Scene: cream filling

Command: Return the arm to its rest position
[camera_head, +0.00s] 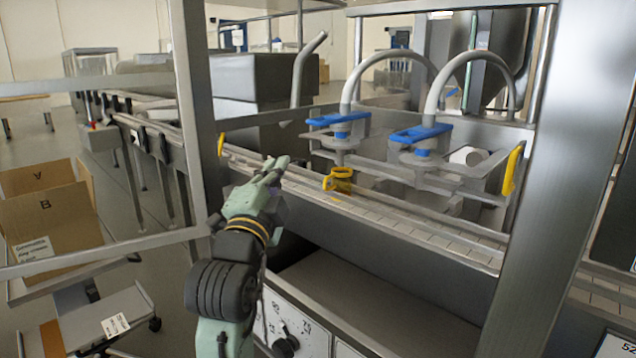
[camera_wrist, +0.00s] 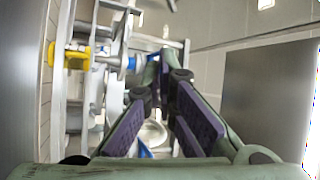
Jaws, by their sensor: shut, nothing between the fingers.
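My gripper (camera_head: 272,170) is at the left part of the machine opening in the head view, just in front of the conveyor rail. It is empty. In the wrist view my gripper's fingers (camera_wrist: 163,66) point away from the camera and draw together at their tips. My green arm comes up from the bottom of the head view, with a black ribbed joint and a yellow ring near the wrist. No object is in the fingers.
Steel posts (camera_head: 197,110) frame the opening. Below is a control panel with a knob (camera_head: 286,345). Cardboard boxes (camera_head: 58,225) stand at left.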

